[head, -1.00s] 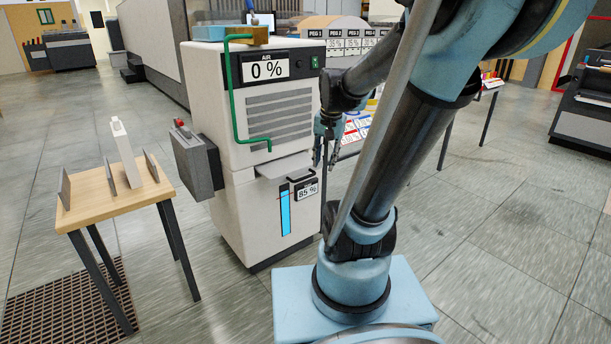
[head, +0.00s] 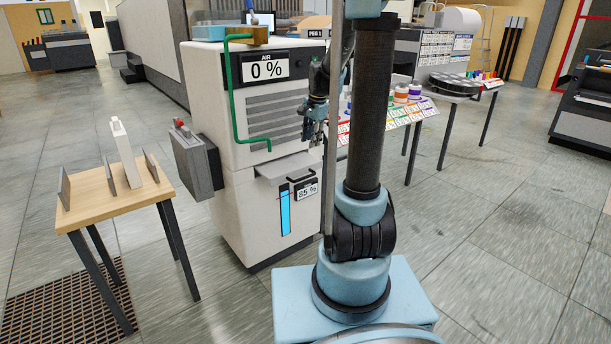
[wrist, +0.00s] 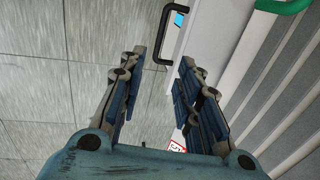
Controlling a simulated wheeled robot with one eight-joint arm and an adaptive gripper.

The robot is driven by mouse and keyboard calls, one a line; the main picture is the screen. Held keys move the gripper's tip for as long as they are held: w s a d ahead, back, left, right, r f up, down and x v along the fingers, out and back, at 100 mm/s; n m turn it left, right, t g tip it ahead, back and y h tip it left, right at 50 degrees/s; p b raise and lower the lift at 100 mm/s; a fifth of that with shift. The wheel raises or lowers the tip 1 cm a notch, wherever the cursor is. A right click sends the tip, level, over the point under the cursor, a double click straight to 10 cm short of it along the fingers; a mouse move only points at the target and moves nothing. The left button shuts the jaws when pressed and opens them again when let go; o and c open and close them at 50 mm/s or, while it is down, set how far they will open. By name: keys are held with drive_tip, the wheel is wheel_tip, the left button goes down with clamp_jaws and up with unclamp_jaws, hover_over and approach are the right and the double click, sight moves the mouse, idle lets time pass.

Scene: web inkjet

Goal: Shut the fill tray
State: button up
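The fill tray (head: 285,165) is a pale grey shelf sticking out of the front of the white cabinet, below the vents in the head view. A black handle (head: 301,177) sits just below it, and it also shows in the wrist view (wrist: 164,35). My gripper (head: 312,130) hangs in front of the vents, above and to the right of the tray, apparently apart from it. In the wrist view my gripper (wrist: 161,62) has its two fingers spread with nothing between them.
A green pipe (head: 235,100) runs down the cabinet front, with a grey box on the cabinet's left side. A small wooden table (head: 110,190) stands at left. Tables with coloured items (head: 410,110) stand behind my arm.

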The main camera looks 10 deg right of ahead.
sight(306, 177)
drive_tip(key=w+f, duration=0.1)
drive_tip(key=f, duration=0.4)
drive_tip(key=w+a+f, duration=0.1)
drive_tip(key=f, duration=0.5)
drive_tip(key=w+f, duration=0.1)
drive_tip(key=f, duration=0.5)
drive_tip(key=shift+a, duration=0.35)
drive_tip(key=shift+c, duration=0.5)
clamp_jaws()
